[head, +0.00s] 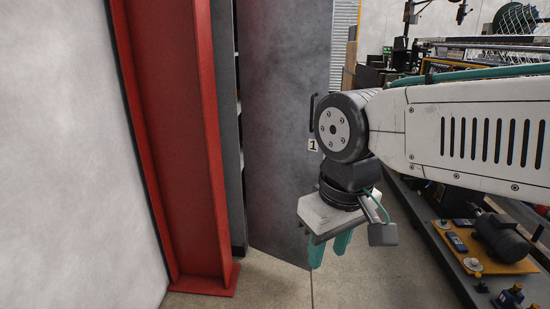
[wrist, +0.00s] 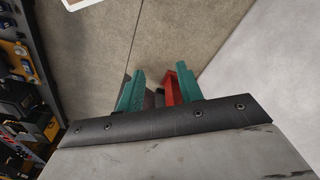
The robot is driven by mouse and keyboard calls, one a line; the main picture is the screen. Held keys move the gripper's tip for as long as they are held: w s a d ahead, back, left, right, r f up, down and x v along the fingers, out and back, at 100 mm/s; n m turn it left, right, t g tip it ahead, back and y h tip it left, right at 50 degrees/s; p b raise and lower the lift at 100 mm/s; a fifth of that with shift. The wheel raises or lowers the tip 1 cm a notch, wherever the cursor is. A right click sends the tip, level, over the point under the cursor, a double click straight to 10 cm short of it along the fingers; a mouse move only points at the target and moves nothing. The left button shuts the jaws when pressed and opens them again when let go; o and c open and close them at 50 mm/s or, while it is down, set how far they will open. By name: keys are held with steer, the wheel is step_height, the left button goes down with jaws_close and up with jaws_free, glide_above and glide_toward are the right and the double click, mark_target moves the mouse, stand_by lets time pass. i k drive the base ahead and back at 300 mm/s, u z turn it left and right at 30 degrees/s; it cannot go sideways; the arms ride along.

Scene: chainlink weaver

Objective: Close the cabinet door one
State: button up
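Cabinet door one (head: 283,130) is a tall dark grey panel standing open, with a gap along its left side. A black handle (head: 312,112) and a small white label with a 1 (head: 313,145) are near its right edge. The cabinet (head: 224,120) is left of the door, and shelf edges show in the dark gap. My gripper (head: 328,257) points down in front of the door's lower right edge. Its teal fingers are apart and empty; they also show apart in the wrist view (wrist: 160,72). Whether it touches the door cannot be told.
A red steel column (head: 175,140) stands left of the cabinet, beside a white wall (head: 70,150). A low bench (head: 440,235) with a motor and small parts runs along the right. Bare concrete floor (head: 280,288) lies below the door.

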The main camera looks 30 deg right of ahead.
mark_target(284, 46)
steer(key=z, duration=0.65)
steer(key=k, duration=1.3)
steer(key=z, duration=0.5)
steer(key=i, duration=0.75)
steer(key=z, duration=0.5)
steer(key=i, duration=0.7)
steer(key=u, duration=0.9)
steer(key=i, duration=0.8)
steer(key=u, duration=0.75)
